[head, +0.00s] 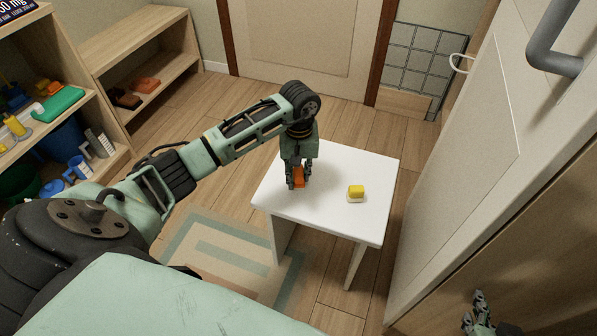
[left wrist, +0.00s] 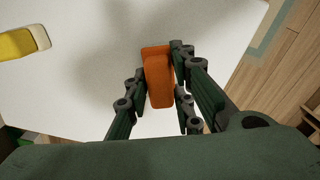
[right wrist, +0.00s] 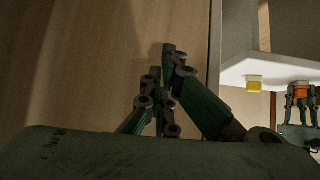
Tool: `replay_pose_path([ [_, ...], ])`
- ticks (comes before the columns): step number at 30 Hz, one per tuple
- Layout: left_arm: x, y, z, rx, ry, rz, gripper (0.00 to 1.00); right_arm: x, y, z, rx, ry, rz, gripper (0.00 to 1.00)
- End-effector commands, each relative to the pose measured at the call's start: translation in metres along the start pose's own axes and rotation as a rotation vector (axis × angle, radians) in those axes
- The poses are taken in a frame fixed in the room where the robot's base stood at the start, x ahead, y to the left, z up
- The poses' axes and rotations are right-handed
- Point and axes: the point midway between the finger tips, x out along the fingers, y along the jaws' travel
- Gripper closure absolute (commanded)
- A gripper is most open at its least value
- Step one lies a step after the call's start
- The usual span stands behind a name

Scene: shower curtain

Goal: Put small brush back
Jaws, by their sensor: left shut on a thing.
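An orange block-like brush (head: 299,177) is between the fingers of my left gripper (head: 298,180), over the left part of the white table (head: 330,220). The left wrist view shows the orange brush (left wrist: 158,78) with my left fingers (left wrist: 155,85) shut on its sides. Whether its underside touches the tabletop is hard to tell. A small yellow brush with a pale base (head: 356,194) lies to the right on the table, apart from the gripper. My right gripper (head: 478,312) is low at the bottom right; in the right wrist view its fingertips (right wrist: 162,60) are together and empty.
A wooden shelf (head: 140,50) at the back left holds an orange item (head: 146,85) and a dark brown item (head: 126,99). A nearer shelf at the left holds several bottles and a green box (head: 58,104). A white door panel (head: 490,150) stands right of the table.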

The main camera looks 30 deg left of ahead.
Motion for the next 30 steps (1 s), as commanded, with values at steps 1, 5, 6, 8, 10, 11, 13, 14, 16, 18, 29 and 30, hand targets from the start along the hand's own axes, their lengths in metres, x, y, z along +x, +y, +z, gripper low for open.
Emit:
replay_pose_path([
  [1, 0.000, 0.000, 0.000, 0.000, 0.000, 0.000, 0.76, 0.000, 0.000, -0.001, 0.000, 0.006, -0.001, 1.00],
  [5, 0.000, 0.000, 0.000, 0.000, 0.000, 0.000, 0.65, 0.000, 0.000, -0.001, 0.000, 0.008, -0.001, 1.00],
  [6, 0.000, 0.000, 0.000, 0.000, 0.000, 0.000, 0.61, 0.000, -0.001, -0.002, 0.000, 0.008, -0.001, 1.00],
  [8, 0.000, 0.000, 0.000, 0.000, 0.000, 0.000, 0.59, 0.000, -0.001, -0.002, 0.000, 0.008, -0.001, 1.00],
  [10, 0.000, 0.000, 0.000, 0.000, 0.000, 0.000, 0.59, 0.000, -0.001, -0.002, 0.000, 0.008, -0.001, 1.00],
  [11, 0.000, 0.000, 0.000, 0.000, 0.000, 0.000, 0.59, 0.000, -0.001, -0.002, 0.000, 0.008, -0.001, 1.00],
  [13, 0.000, 0.000, 0.000, 0.000, 0.000, 0.000, 0.59, 0.000, -0.001, -0.002, 0.000, 0.009, -0.002, 1.00],
  [14, 0.000, 0.000, 0.000, 0.000, 0.000, 0.000, 0.59, 0.000, -0.001, -0.002, 0.000, 0.009, -0.002, 1.00],
  [16, 0.000, 0.000, 0.000, 0.000, 0.000, 0.000, 0.59, 0.000, -0.001, -0.002, 0.000, 0.008, -0.002, 1.00],
  [18, -0.001, 0.000, 0.000, 0.000, 0.000, 0.001, 0.59, -0.001, -0.001, -0.002, 0.000, 0.005, -0.002, 1.00],
  [29, -0.049, 0.000, -0.002, -0.001, 0.005, 0.001, 0.59, -0.023, 0.006, 0.054, 0.005, -0.275, 0.013, 1.00],
  [30, -0.057, -0.001, -0.002, 0.000, 0.005, 0.001, 0.59, -0.028, 0.008, 0.063, 0.006, -0.318, 0.016, 1.00],
])
